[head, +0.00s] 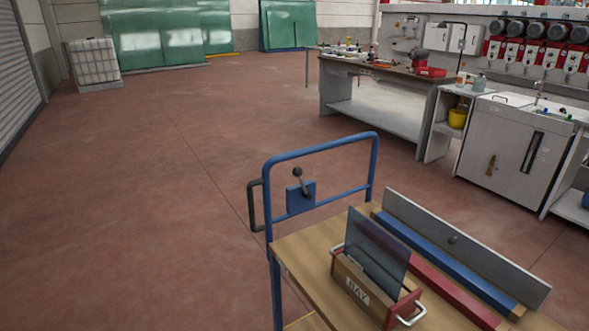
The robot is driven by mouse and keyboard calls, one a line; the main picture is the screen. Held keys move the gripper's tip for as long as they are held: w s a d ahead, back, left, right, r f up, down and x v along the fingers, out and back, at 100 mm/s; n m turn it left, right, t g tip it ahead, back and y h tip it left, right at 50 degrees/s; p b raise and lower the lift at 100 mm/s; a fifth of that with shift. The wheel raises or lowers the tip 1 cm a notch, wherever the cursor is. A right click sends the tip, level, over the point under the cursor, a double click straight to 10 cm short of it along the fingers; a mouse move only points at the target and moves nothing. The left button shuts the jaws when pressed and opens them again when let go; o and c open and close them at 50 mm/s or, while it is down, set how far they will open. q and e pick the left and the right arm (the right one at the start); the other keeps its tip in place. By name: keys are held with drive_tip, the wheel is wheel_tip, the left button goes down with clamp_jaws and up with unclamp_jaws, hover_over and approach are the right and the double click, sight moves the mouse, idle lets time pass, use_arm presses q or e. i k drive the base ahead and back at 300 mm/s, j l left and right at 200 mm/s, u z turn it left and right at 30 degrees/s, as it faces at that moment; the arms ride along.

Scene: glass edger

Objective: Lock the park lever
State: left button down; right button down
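A lever (302,183) with a dark round knob stands on a blue plate (296,199) fixed to the blue tube frame of a cart. The lever leans slightly, with its knob at the upper left. The cart's blue push frame (322,150) rises at the far end of its wooden top (318,240). A black side handle (253,205) sticks out at the left of the frame. Neither of my grippers is in view.
On the cart, a wooden box (352,292) marked "BAY" holds dark glass panes beside red and blue rails (440,247) and a grey upright board (465,250). A workbench (385,100) and a white sink cabinet (515,145) stand at the right. The red floor at left is clear.

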sight(297, 172)
drive_tip(key=i+j, duration=0.7)
drive_tip(key=j+z, duration=0.1)
drive_tip(key=z, duration=1.7)
